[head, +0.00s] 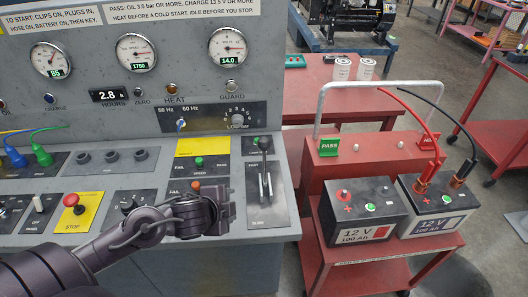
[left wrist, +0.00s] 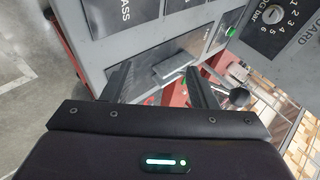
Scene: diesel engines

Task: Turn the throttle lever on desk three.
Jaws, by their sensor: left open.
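The throttle lever (head: 264,145) stands up at the right end of the grey control desk (head: 280,230), a black knob above a dark slotted plate (head: 266,200). No desk number is legible. My left gripper (head: 226,205) is low over the desk panel, just left of the lever plate and below the knob. In the left wrist view, its two fingers (left wrist: 163,88) are apart with nothing between them. The lever's knob (left wrist: 239,96) shows there just outside the right finger, apparently not held. My right gripper is in neither view.
A red emergency stop button (head: 71,200) is left of my arm. Gauges line the desk's upright panel. Right of the desk, a red cart (head: 325,236) carries two batteries (head: 362,210) with cables. A red table (head: 300,105) stands behind it.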

